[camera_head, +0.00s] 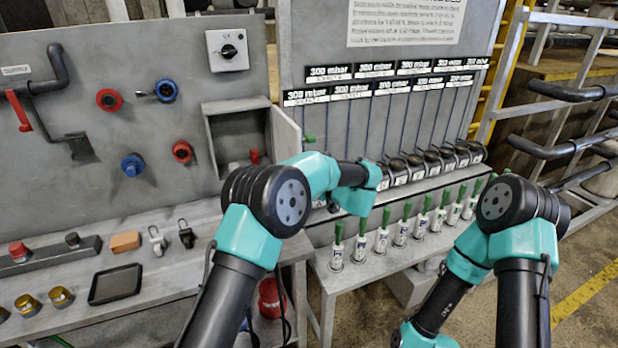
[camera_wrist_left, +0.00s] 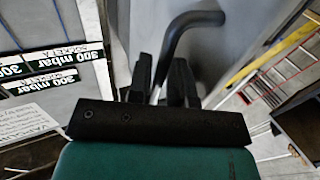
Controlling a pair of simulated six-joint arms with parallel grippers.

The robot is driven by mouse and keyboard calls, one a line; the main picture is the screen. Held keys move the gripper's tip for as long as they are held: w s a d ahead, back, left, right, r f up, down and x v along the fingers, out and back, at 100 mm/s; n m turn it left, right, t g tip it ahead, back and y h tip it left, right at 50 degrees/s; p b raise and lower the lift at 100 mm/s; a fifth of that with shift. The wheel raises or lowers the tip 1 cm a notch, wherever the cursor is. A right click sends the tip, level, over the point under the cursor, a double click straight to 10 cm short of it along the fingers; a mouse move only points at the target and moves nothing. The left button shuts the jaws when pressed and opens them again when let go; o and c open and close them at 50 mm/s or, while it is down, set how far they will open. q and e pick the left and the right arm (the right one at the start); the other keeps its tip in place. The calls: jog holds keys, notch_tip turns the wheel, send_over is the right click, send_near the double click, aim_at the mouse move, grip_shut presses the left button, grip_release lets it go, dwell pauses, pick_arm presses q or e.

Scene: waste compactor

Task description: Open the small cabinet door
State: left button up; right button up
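The small grey cabinet (camera_head: 236,104) is on the wall panel left of centre in the head view. Its door (camera_head: 286,136) stands swung out to the right, and part of the inside shows, with a small red part (camera_head: 255,156). My left arm reaches up just right of the door; its gripper is hidden there. In the left wrist view my left gripper (camera_wrist_left: 161,75) has its two dark fingers apart. A thin pale strip shows between them; I cannot tell whether it is the door's edge or whether they touch it. My right gripper is out of view at the bottom.
A row of green-topped bottles (camera_head: 381,232) stands on a shelf right of my left arm. Gauges (camera_head: 415,165) line the board behind. Red and blue knobs (camera_head: 166,90) stick out left of the cabinet. A black bent pipe (camera_wrist_left: 185,25) is close beyond the left fingers.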

pick_arm(q)
jog(key=v, duration=1.7)
jog(key=shift+d, duration=0.2)
